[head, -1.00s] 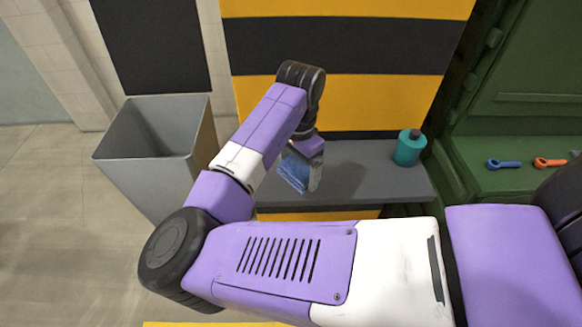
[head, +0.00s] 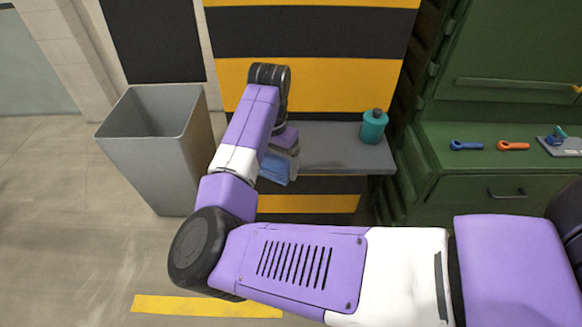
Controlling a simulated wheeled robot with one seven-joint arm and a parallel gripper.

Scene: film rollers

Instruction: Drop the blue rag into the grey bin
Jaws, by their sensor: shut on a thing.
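The blue rag (head: 274,168) is in my gripper (head: 284,160), near the left end of the grey shelf. My gripper is shut on it, and its fingers are partly hidden by my own arm. The rag looks folded and hangs at about the height of the shelf's front edge; I cannot tell whether it touches the shelf. The grey bin (head: 165,165) stands on the floor to the left of my arm. Its top is open, and the part of its inside that I can see looks empty. The rag is to the right of the bin, apart from it.
The grey shelf (head: 335,152) holds a teal bottle (head: 374,127) at its right end. A green bench (head: 440,185) at right carries a blue wrench (head: 466,146) and an orange wrench (head: 513,146). A yellow floor stripe (head: 200,306) lies in front. The floor left of the bin is clear.

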